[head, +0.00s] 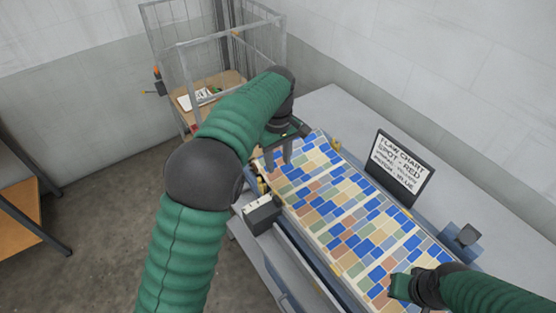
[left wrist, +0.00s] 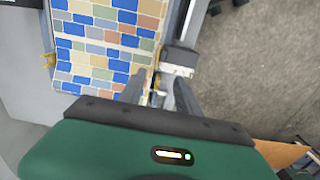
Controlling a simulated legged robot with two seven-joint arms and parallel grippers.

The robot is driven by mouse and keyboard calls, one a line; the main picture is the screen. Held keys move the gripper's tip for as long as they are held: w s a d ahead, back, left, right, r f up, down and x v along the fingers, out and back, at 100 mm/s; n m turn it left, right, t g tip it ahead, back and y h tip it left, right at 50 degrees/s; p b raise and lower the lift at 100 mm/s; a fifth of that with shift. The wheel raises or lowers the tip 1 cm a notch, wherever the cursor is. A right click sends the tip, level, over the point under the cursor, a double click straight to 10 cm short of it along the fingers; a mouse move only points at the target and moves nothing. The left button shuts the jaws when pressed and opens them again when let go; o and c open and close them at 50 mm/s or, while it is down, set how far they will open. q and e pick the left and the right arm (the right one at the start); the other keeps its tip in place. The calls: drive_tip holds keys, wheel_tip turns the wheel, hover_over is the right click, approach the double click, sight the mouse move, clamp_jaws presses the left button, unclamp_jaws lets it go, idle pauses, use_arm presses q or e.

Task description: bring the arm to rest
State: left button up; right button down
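My left arm rises in green sleeves through the middle of the head view. Its gripper (head: 278,160) hangs over the far left edge of the patterned sheet (head: 345,212), fingers pointing down. In the left wrist view the two fingers of the left gripper (left wrist: 160,95) stand apart with nothing between them. The sheet also shows there (left wrist: 108,40), in blue, tan, red and green blocks. My right gripper (head: 398,287) is at the lower right, over the near end of the sheet; its fingers cannot be made out.
A black-framed sign (head: 399,168) reading "FLAW CHART" stands behind the sheet. A dark box with a white top (head: 262,212) sits at the press's front edge. A wire cage (head: 215,50) stands behind my left arm. An orange-topped table (head: 22,215) is at far left, with open floor between.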

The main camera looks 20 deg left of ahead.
drive_tip(key=shift+w+a+f+b, duration=0.1)
drive_tip(key=shift+a+f+b, duration=0.25)
drive_tip(key=shift+f+b, duration=0.3)
drive_tip(key=shift+a+f+b, duration=0.3)
drive_tip(key=shift+f+b, duration=0.2)
drive_tip(key=shift+b, duration=0.1)
drive_tip(key=f+b, duration=0.3)
drive_tip(key=shift+s+d, duration=0.25)
drive_tip(key=shift+d, duration=0.15)
drive_tip(key=shift+a, duration=0.1)
use_arm(q)
drive_tip(key=s+a+f+m+t, duration=0.1)
drive_tip(key=s+f+m, duration=0.4)
drive_tip(key=s, duration=0.6)
drive_tip(key=s+a+f+m+t, duration=0.1)
drive_tip(key=s+a+f+m, duration=0.1)
drive_tip(key=s+f+m, duration=0.3)
drive_tip(key=s+f, duration=0.4)
drive_tip(key=s, duration=0.3)
drive_tip(key=shift+a+f+t, duration=0.15)
drive_tip(key=shift+f+t, duration=0.15)
use_arm(e)
drive_tip(key=shift+w+a, duration=0.1)
drive_tip(key=shift+a, duration=0.05)
use_arm(q)
drive_tip(key=shift+d, duration=0.2)
use_arm(e)
drive_tip(key=shift+d, duration=0.2)
use_arm(q)
drive_tip(key=shift+a, duration=0.1)
